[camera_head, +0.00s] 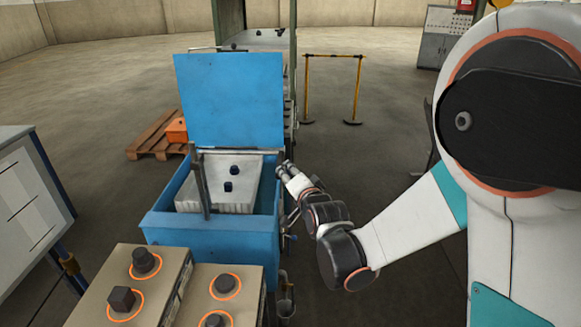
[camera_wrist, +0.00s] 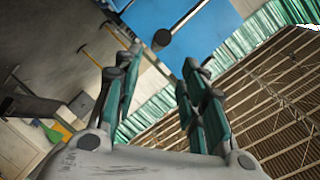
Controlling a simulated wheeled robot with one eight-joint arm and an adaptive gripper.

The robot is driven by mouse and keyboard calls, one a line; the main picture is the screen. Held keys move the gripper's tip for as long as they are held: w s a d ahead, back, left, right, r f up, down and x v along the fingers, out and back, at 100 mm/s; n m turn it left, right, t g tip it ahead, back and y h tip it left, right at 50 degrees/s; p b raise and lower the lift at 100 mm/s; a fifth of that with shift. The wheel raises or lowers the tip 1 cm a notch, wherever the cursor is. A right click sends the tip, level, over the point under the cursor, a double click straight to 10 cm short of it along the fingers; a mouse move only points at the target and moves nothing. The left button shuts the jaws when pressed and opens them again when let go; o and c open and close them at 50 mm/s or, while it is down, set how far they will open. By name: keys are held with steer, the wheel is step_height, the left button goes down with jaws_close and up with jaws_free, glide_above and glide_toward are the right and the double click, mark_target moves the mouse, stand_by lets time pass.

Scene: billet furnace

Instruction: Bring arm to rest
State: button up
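My gripper (camera_head: 284,172) is at the right side of the blue furnace box (camera_head: 215,222), close to the right end of the metal bar across its opening. I cannot tell whether it touches the box. In the wrist view my gripper (camera_wrist: 161,60) has its fingers spread with nothing between them. The raised blue lid (camera_head: 230,100) stands open behind the box and also shows beyond the fingertips in the wrist view (camera_wrist: 190,25). My arm reaches in from the right, bent at the elbow.
Tan blocks (camera_head: 172,270) with dark knobs stand in front. A yellow barrier (camera_head: 333,57), a wooden pallet (camera_head: 146,143) and an orange box (camera_head: 176,131) stand behind. Open floor lies beyond.

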steer(key=s+d+r+n+g+h, duration=0.2)
steer(key=s+d+r, duration=0.2)
steer(key=s+d, duration=0.25)
steer(key=s+d+n+g+h, duration=0.1)
steer(key=s+d, duration=0.3)
steer(key=s, duration=0.5)
steer(key=s+d+f+n+g, duration=0.1)
steer(key=s+d+n+g, duration=0.2)
steer(key=s, duration=0.6)
steer(key=s+d+n+g+h, duration=0.1)
steer(key=s+d+n+g, duration=0.1)
steer(key=s+d, duration=0.4)
steer(key=s, duration=0.3)
steer(key=shift+f+h, duration=0.3)
